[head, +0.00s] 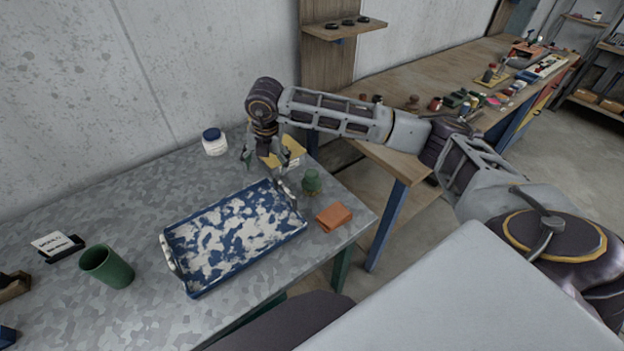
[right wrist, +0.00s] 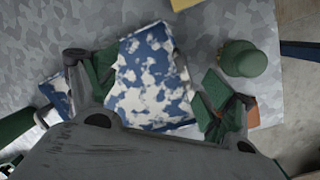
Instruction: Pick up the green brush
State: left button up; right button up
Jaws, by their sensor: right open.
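The green brush (head: 312,181), a small rounded green piece with a tan lower edge, stands on the grey metal table right of the tray. It also shows in the right wrist view (right wrist: 243,58), beyond the right-hand finger and outside the jaws. My right gripper (head: 266,163) points down above the far right end of the tray, left of the brush. It is open, and its green finger pads show apart in the right wrist view (right wrist: 158,85) with only the blue and white tray surface below. My left gripper is not in view.
The blue tray (head: 232,275) has white splotches. An orange block (head: 334,217) lies near the brush by the table edge. A white jar (head: 214,142), a yellow item (head: 293,147), a green cup (head: 107,267) and a card holder (head: 63,248) stand around. A wooden workbench (head: 400,165) is behind.

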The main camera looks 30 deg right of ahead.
jog(key=d+m+h, duration=0.2)
jog(key=d+m, duration=0.1)
jog(key=d, duration=0.2)
jog(key=m+g+h, duration=0.2)
jog(key=m+h, duration=0.1)
jog(key=m, duration=0.3)
send_near(311, 172)
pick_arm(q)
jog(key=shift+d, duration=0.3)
pick_arm(e)
jog(key=shift+d+m, duration=0.1)
jog(key=shift+m, duration=0.4)
jog(key=shift+f, duration=0.1)
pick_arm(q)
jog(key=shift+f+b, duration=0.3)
pick_arm(e)
jog(key=shift+x, duration=4.2)
jog(key=shift+f, duration=0.15)
